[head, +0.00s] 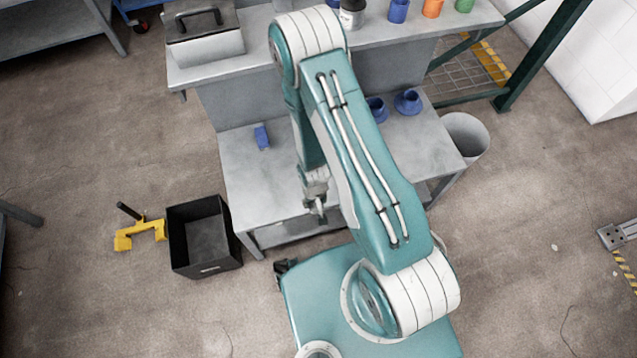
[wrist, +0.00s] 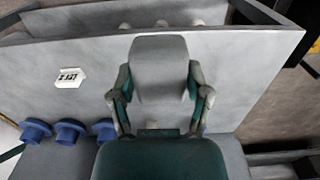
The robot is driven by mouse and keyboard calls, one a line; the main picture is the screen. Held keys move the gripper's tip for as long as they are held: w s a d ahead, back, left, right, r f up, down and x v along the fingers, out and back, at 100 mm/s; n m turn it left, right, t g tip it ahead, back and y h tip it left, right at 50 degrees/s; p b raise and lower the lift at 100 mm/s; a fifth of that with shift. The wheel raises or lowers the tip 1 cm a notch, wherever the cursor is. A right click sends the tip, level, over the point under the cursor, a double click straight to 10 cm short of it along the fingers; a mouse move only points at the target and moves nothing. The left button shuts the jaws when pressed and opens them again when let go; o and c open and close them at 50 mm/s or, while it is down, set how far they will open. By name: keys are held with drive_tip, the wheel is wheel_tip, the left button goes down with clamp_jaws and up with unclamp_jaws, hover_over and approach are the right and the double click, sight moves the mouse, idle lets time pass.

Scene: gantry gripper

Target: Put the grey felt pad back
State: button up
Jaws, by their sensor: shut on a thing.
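My gripper (wrist: 158,105) is shut on the grey felt pad (wrist: 160,65), a rounded grey block between its two fingers in the wrist view. The pad stands out beyond the fingertips, in front of a grey panel (wrist: 230,75); I cannot tell whether they touch. In the head view my gripper (head: 316,212) is near the front edge of the workbench's lower surface (head: 245,185). The pad cannot be made out clearly there.
Blue flanged parts (head: 408,102) sit at the lower surface's right, and a small blue block (head: 262,137) at its left. Several jars and cups line the upper shelf (head: 380,42). A black bin (head: 203,237) and a yellow tool (head: 140,232) are on the floor at left.

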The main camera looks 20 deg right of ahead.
drive_tip(key=w+d+f, duration=0.1)
drive_tip(key=w+f, duration=0.1)
drive_tip(key=w, duration=0.1)
drive_tip(key=w+d+f, duration=0.1)
drive_tip(key=w+f, duration=0.2)
drive_tip(key=w, duration=0.1)
drive_tip(key=w+d+f, duration=0.2)
drive_tip(key=w+f, duration=0.1)
drive_tip(key=shift+w, duration=0.35)
drive_tip(key=shift+w+d+f, duration=0.2)
drive_tip(key=shift+w+f, duration=0.25)
drive_tip(key=shift+f, duration=0.1)
wheel_tip(320, 180, down, 3)
drive_tip(key=shift+w+f, duration=0.1)
drive_tip(key=shift+f, duration=0.05)
drive_tip(key=o, duration=1)
